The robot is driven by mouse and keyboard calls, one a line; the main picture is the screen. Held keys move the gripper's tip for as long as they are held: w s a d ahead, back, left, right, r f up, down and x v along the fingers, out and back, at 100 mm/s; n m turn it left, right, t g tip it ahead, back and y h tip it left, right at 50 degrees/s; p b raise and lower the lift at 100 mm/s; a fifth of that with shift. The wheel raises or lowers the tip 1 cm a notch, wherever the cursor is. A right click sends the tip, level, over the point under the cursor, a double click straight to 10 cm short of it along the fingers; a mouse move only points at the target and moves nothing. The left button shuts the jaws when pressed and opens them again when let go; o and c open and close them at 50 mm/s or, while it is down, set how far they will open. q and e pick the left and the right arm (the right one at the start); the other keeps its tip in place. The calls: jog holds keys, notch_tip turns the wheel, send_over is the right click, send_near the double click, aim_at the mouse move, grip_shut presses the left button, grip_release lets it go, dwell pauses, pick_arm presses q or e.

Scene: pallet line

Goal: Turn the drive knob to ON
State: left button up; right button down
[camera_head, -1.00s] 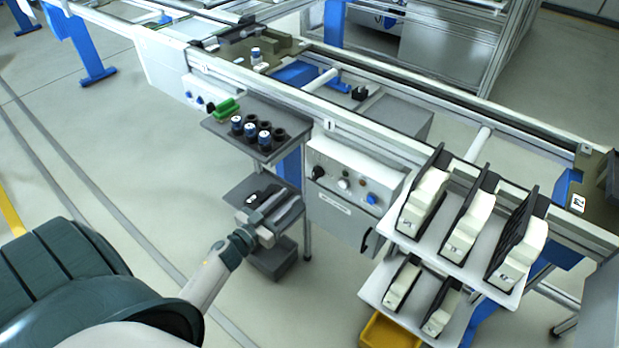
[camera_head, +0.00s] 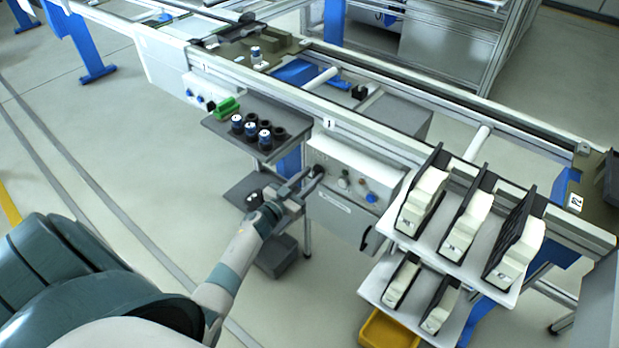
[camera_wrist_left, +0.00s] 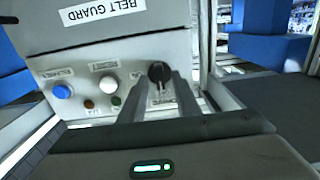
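The drive knob (camera_wrist_left: 159,72) is a black round knob on the light grey control box (camera_head: 345,205). In the left wrist view it shows just beyond and between the tips of my left gripper (camera_wrist_left: 161,82). The two fingers are apart, one on each side of the knob; I cannot tell if they touch it. In the head view my left gripper (camera_head: 312,181) reaches the upper left of the box front and partly hides the knob. The knob's label is too small to read. My right gripper is not in view.
The box also carries a blue button (camera_wrist_left: 62,91), a white one (camera_wrist_left: 108,84) and small lamps. A dark shelf with knob-like cylinders (camera_head: 250,130) stands left of the box. A white rack (camera_head: 400,236) holding several black-and-white parts stands at right. The conveyor rail runs behind.

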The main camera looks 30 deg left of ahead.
pick_arm(q)
jog(key=shift+c, duration=0.6)
grip_shut()
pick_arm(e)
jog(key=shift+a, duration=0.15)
